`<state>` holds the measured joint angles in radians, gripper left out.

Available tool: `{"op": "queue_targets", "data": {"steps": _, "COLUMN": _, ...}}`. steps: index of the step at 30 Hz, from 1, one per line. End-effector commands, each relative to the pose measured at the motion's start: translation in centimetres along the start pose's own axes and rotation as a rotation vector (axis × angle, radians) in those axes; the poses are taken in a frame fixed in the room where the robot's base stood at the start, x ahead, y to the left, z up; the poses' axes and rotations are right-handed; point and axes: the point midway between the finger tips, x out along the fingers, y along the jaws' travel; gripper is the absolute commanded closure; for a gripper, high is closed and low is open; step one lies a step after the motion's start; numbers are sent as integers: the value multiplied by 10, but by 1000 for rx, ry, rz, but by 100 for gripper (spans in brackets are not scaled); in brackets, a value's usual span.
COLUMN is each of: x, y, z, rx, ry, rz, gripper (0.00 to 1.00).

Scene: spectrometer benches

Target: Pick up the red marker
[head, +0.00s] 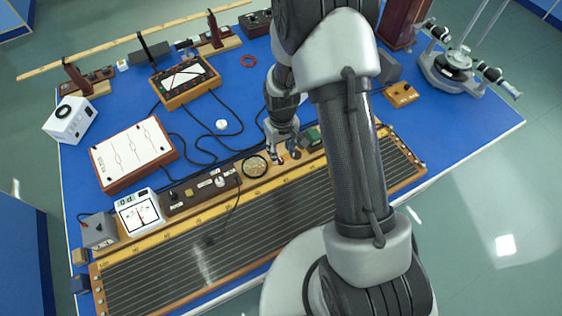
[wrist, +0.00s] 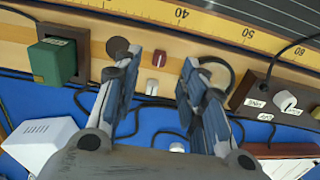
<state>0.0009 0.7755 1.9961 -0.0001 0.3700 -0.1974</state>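My gripper (head: 283,146) is in the middle of the bench, over the near wooden instrument with the ruled scale. In the wrist view my gripper (wrist: 158,68) is open, with its two fingers apart and nothing held. A small dark-red piece (wrist: 159,59) shows between and just beyond the fingertips, on the wooden strip; it may be the red marker, but it is too small to be sure. A small pale piece (wrist: 152,87) sits beside it, nearer the strip's edge. In the head view my gripper and arm hide most of this spot.
A green block (wrist: 52,62) in a dark holder stands left in the wrist view. A dark box with a white knob (wrist: 286,101) is at right. Black cables cross the blue bench top (head: 225,95). A red ring (head: 249,60) lies farther back.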

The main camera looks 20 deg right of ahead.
Motion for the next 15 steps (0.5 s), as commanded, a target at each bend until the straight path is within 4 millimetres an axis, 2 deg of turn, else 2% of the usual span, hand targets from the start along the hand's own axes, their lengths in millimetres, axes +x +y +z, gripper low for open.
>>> {"op": "queue_targets", "data": {"steps": 5, "x": 13, "y": 0, "z": -1, "rx": 0, "ry": -1, "rz": 0, "gripper": 62}}
{"op": "queue_targets", "data": {"steps": 10, "x": 40, "y": 0, "z": -4, "rx": 0, "ry": -3, "rz": -1, "gripper": 62}}
{"op": "queue_targets", "data": {"steps": 15, "x": 55, "y": 0, "z": -4, "rx": 0, "ry": 0, "rz": 0, "gripper": 62}}
